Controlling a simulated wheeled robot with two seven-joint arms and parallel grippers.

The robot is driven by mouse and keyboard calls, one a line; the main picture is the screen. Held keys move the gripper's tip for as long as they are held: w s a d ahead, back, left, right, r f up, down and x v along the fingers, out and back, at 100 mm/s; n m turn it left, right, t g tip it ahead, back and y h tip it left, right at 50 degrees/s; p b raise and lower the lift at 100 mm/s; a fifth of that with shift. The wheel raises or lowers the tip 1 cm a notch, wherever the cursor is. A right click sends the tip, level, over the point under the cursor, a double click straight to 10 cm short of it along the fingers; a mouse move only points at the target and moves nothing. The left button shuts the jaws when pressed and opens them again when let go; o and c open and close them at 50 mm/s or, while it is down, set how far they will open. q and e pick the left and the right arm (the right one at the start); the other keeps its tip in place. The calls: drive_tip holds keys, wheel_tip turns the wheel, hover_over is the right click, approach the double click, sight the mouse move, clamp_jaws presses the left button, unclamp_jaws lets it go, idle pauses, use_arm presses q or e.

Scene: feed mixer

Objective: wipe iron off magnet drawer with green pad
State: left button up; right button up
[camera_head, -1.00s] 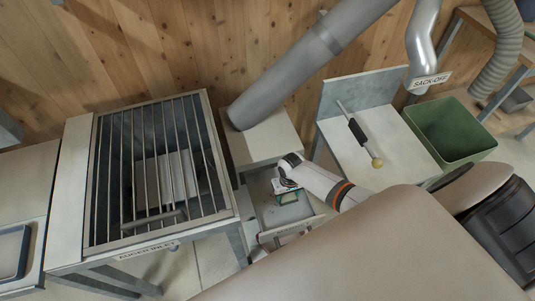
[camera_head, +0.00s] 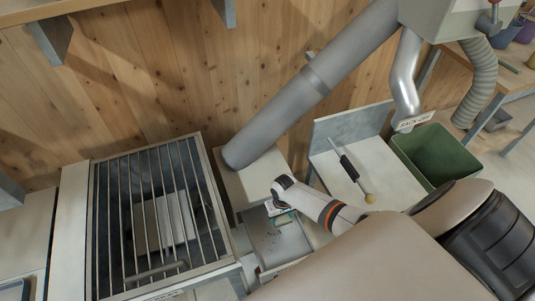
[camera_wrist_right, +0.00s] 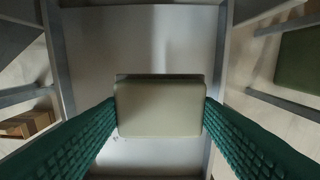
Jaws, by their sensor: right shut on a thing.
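The magnet drawer (camera_head: 285,247) is pulled out below the pale housing at the foot of the grey pipe. Small dark reddish specks (camera_head: 272,237) lie on its floor, probably iron. My right gripper (camera_head: 283,217) is over the drawer's far part, and its arm comes in from the right. In the right wrist view, its teal ribbed fingers are shut on the sides of a block-shaped pad (camera_wrist_right: 160,107) with a pale olive upper face. The pad's underside is hidden, so I cannot tell whether it touches the drawer floor. My left gripper is out of view.
A barred hopper (camera_head: 165,215) stands left of the drawer. A pale bench (camera_head: 375,165) on the right holds a dark-handled tool (camera_head: 350,168) with a yellowish tip. A green bin (camera_head: 435,155) stands beyond it. The thick grey pipe (camera_head: 300,95) slants above the drawer.

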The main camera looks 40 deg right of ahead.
drive_tip(key=shift+r+p, duration=1.1)
drive_tip(key=shift+r, duration=0.35)
drive_tip(key=shift+f, duration=0.1)
